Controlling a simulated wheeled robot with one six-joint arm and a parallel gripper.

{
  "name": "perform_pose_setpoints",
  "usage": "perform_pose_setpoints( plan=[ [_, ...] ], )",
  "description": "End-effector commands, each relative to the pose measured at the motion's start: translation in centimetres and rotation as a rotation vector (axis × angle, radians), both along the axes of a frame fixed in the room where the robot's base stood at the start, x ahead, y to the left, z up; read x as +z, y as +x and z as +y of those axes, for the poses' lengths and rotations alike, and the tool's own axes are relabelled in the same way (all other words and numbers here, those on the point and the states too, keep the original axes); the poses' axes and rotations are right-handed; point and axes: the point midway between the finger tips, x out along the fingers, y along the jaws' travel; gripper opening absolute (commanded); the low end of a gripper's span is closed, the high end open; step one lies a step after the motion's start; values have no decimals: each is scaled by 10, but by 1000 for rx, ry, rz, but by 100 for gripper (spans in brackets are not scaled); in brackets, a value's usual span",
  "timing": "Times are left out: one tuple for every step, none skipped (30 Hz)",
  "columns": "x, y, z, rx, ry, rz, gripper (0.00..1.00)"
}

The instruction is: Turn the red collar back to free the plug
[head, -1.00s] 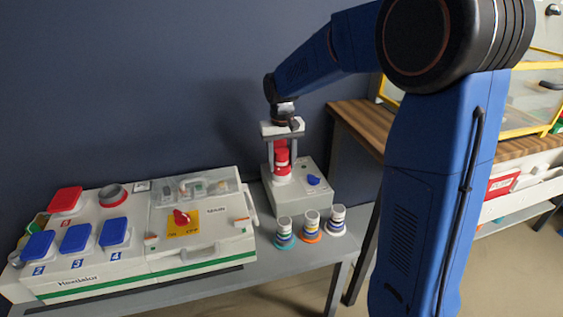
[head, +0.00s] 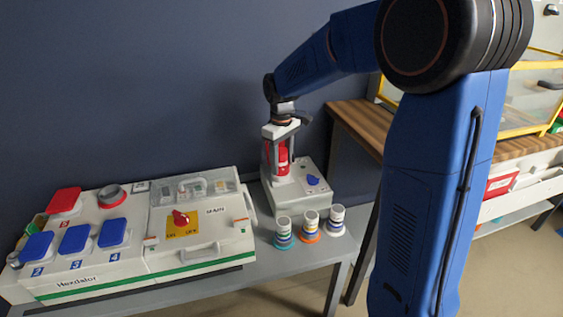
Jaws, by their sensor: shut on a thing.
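The red plug with its red collar (head: 282,158) stands upright on the grey socket box (head: 299,193) at the middle of the table. My gripper (head: 279,166) points straight down from above, with its fingers on either side of the red part. It is shut on the red collar. The collar and the plug look like one red shape here, so I cannot tell the border between them. A blue knob (head: 313,180) sits on the box top, right of the collar.
A large white panel box (head: 200,259) with blue and red covers and a red switch (head: 181,218) stands at the left. Several small cups with coloured bands (head: 310,223) stand in front of the socket box. A wooden bench (head: 361,126) stands at the right.

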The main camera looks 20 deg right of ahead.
Motion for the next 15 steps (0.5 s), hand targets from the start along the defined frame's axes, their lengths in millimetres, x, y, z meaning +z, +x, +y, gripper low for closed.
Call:
perform_pose_setpoints(
  plan=[
    [0, 0, 0, 5, 0, -1, 24],
    [0, 0, 0, 7, 1, -1, 24],
    [0, 0, 0, 9, 1, -1, 24],
    [0, 0, 0, 10, 1, -1, 24],
    [0, 0, 0, 10, 0, -1, 24],
    [0, 0, 0, 11, 0, -1, 24],
    [0, 0, 0, 11, 0, -1, 24],
    [0, 0, 0, 11, 0, -1, 24],
    [0, 0, 0, 10, 0, -1, 24],
    [0, 0, 0, 10, 0, -1, 24],
    [0, 0, 0, 10, 0, -1, 24],
    [0, 0, 0, 10, 0, -1, 24],
    [0, 0, 0, 10, 0, -1, 24],
    [0, 0, 0, 10, 0, -1, 51],
    [0, 0, 0, 10, 1, -1, 61]
  ],
)
